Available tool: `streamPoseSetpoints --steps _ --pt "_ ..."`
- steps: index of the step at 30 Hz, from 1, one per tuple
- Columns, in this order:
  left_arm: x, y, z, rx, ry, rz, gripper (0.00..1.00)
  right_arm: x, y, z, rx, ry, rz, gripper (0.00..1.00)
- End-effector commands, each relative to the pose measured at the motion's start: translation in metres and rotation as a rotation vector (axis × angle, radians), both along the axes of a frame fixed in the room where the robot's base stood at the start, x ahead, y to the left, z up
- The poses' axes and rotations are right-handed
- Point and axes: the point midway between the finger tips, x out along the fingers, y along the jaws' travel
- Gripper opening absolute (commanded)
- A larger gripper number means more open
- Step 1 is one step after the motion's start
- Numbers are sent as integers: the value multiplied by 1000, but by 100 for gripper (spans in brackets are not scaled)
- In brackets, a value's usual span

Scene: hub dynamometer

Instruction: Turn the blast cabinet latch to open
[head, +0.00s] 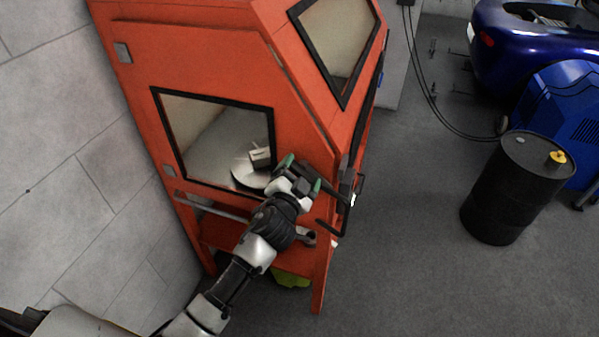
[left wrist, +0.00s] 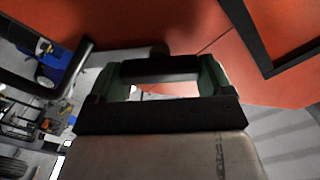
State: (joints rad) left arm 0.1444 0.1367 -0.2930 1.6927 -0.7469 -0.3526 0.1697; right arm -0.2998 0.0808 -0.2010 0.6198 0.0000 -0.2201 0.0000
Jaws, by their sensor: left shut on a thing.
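The orange blast cabinet (head: 205,58) stands against the wall in the head view, and its orange panel (left wrist: 205,30) fills the top of the left wrist view. My left gripper (head: 303,172) is at the cabinet's lower front corner, right of the side window. In the left wrist view the gripper's green-padded fingers (left wrist: 165,76) are shut on a dark bar, the latch handle (left wrist: 160,68), which spans between them. In the head view, the gripper partly hides the latch, and its exact angle is hard to tell. My right gripper is in neither view.
A dark bent bar (head: 354,200) sticks out from the cabinet's corner close to my gripper. A black drum (head: 508,190) stands at the right, near a blue machine (head: 565,125) and a blue car (head: 520,50). The grey floor between cabinet and drum is clear.

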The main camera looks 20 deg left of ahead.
Motion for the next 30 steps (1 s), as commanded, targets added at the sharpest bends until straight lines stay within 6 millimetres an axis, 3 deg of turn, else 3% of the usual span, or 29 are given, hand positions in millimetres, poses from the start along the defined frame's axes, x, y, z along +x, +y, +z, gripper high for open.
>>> streamPoseSetpoints --steps 18,30 --pt "0 -2 -3 571 -18 0 57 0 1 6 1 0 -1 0" --pt "0 -2 -4 806 -27 -1 57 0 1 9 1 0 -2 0"
